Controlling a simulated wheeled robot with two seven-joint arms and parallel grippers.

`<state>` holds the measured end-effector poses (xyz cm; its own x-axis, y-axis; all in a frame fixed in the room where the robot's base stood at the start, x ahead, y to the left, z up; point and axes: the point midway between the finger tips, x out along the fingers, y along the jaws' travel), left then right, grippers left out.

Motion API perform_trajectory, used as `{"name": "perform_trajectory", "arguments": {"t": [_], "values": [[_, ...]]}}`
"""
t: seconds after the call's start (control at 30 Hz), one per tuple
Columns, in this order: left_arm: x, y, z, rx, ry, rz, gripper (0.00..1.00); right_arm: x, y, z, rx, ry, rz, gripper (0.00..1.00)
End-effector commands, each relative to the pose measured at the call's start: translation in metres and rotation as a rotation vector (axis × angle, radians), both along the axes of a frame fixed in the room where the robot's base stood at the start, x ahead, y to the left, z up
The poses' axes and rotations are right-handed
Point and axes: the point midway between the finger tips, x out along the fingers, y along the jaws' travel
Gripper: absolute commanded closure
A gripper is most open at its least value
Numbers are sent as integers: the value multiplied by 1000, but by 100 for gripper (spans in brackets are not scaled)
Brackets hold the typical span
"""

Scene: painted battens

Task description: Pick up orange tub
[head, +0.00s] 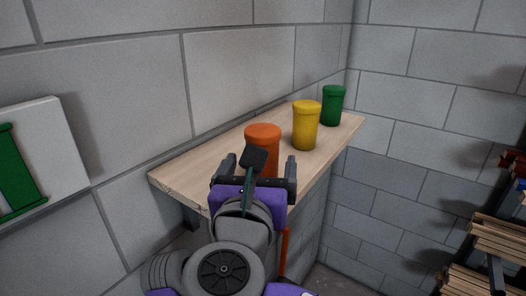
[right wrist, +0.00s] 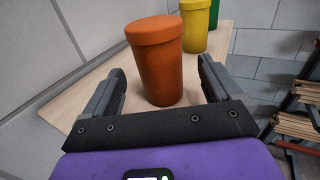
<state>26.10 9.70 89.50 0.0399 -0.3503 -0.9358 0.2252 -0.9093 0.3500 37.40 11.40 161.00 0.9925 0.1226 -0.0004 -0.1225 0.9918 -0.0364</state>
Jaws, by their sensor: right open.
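The orange tub (head: 263,137) stands upright on a wooden wall shelf (head: 180,174), nearest of the three tubs. In the right wrist view the orange tub (right wrist: 158,65) stands between and just beyond the open fingers. My right gripper (head: 260,168) is open in front of it, and its arm hides the tub's lower part in the head view. In the right wrist view the fingers of my right gripper (right wrist: 162,90) sit on either side of the tub with gaps, holding nothing. My left gripper is not in view.
A yellow tub (head: 306,126) and a green tub (head: 333,106) stand farther along the shelf. A block wall (head: 140,90) runs close behind the shelf. Stacked wooden battens (head: 496,236) are at the right. A white sign with green (head: 68,140) is at the left.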

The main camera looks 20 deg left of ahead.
Motion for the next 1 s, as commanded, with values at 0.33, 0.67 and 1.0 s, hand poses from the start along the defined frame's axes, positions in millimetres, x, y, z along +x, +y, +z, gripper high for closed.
{"name": "perform_trajectory", "arguments": {"t": [0.33,0.67,1.0], "values": [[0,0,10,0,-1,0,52,47,5,0,1,3,-2,9],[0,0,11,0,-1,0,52,58,7,0,1,0,0,11],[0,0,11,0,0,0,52,58,7,0,1,1,0,63]]}}
